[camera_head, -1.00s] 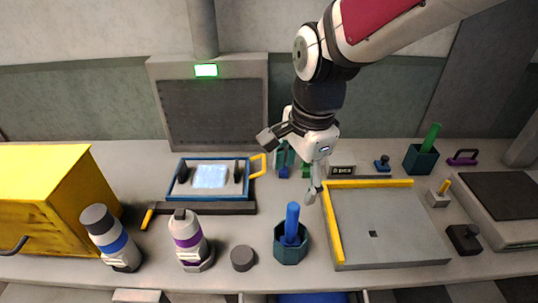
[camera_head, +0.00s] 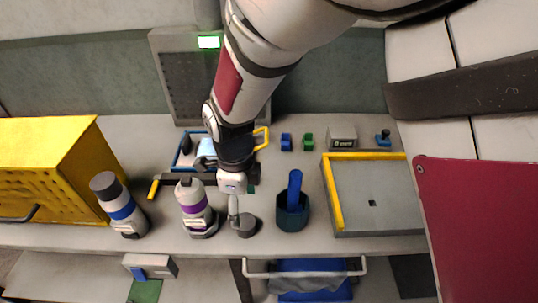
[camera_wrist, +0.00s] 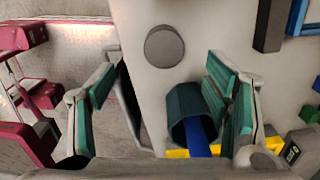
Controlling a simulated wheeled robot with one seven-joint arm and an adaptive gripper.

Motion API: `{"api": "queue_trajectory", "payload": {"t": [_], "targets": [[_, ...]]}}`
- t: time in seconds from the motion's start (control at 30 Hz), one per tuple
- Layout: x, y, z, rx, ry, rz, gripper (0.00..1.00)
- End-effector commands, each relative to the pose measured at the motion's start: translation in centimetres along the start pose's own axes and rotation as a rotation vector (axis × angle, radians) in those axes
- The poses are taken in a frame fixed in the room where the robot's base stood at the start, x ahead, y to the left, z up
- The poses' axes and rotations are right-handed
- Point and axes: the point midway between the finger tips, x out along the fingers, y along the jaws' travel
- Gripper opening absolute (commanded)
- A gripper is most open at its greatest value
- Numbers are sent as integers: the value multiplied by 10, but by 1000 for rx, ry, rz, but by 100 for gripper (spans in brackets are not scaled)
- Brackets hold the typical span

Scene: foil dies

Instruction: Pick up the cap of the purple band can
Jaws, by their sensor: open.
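The purple band can (camera_head: 195,212) stands on the bench, white and grey with a purple band and a small grey top. A dark grey round cap (camera_head: 246,226) lies on the bench just right of the can. It also shows as a dark disc in the wrist view (camera_wrist: 164,46). My gripper (camera_head: 240,203) is above and just behind the cap, partly hidden by my arm. In the wrist view my gripper (camera_wrist: 162,75) has its green-padded fingers wide apart and empty, with the cap beyond the fingertips, between their lines and not touched.
A dark teal holder (camera_head: 293,218) with a blue handle stands close right of the cap. It shows beside my right finger in the wrist view (camera_wrist: 185,103). A blue band can (camera_head: 121,208) and yellow box (camera_head: 55,165) are left. A yellow-edged tray (camera_head: 328,185) is right.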

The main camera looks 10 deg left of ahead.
Motion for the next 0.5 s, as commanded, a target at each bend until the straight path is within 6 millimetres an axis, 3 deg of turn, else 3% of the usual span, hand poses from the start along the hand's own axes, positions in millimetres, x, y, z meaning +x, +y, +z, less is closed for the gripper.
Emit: {"api": "queue_trajectory", "payload": {"t": [0.2,0.5], "targets": [[29,-2,-1,-2,1,1,71],[40,0,0,-2,0,-1,71]]}}
